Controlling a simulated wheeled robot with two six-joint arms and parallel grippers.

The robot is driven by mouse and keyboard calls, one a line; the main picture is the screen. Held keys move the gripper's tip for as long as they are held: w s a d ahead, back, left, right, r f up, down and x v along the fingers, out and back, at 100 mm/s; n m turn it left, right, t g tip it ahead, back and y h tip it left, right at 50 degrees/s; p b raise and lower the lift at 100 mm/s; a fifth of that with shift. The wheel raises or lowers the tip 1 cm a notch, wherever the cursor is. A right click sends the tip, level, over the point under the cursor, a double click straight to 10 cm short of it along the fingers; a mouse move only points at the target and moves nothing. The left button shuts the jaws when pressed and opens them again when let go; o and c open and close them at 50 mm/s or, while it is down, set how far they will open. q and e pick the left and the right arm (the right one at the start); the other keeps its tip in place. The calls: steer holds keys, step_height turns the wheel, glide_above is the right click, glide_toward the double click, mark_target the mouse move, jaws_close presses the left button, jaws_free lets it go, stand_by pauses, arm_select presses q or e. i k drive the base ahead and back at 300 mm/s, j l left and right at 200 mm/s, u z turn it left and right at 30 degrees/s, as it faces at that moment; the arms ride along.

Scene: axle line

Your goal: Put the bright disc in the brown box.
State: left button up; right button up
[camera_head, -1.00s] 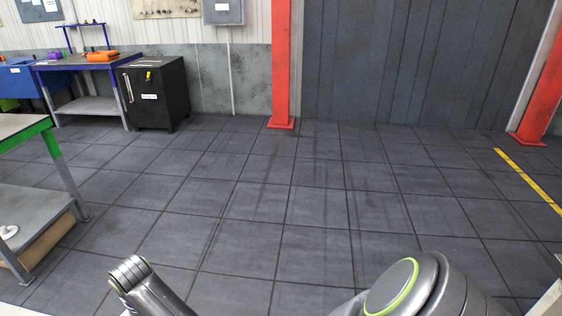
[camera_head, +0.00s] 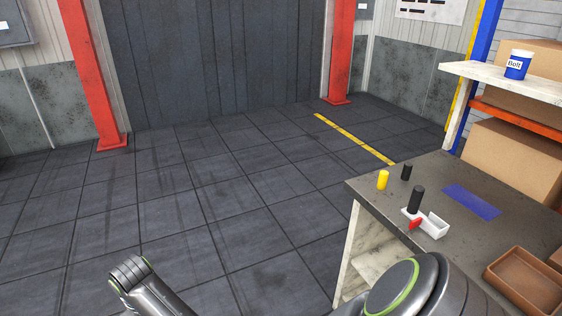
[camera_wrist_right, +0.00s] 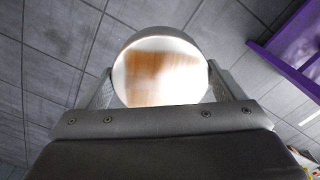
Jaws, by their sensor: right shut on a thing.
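The bright disc (camera_wrist_right: 160,68) is a round, shiny plate, held in my right gripper (camera_wrist_right: 160,90). The fingers are shut on its two sides, as the right wrist view shows. Its face mirrors a blurred orange-brown patch. The brown box (camera_head: 527,284) is a shallow open tray on the grey workbench (camera_head: 460,235) at the lower right of the head view, cut by the picture edge. The part of it I see is empty. In the head view only links of my arms show, and my left gripper is out of view.
The bench also holds a yellow cylinder (camera_head: 383,180), black cylinders (camera_head: 415,198), a white-and-red fixture (camera_head: 426,223) and a blue mat (camera_head: 471,201). Behind it, a shelf (camera_head: 500,78) bears a blue Bolt can (camera_head: 517,65), with cardboard boxes (camera_head: 513,160) below. The tiled floor at left is clear.

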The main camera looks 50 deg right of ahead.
mark_target(525, 285)
steer(key=k+l+z, duration=0.4)
steer(key=k, duration=0.15)
steer(key=k+l+z, duration=0.4)
steer(key=k+l, duration=0.05)
steer(key=l, duration=0.1)
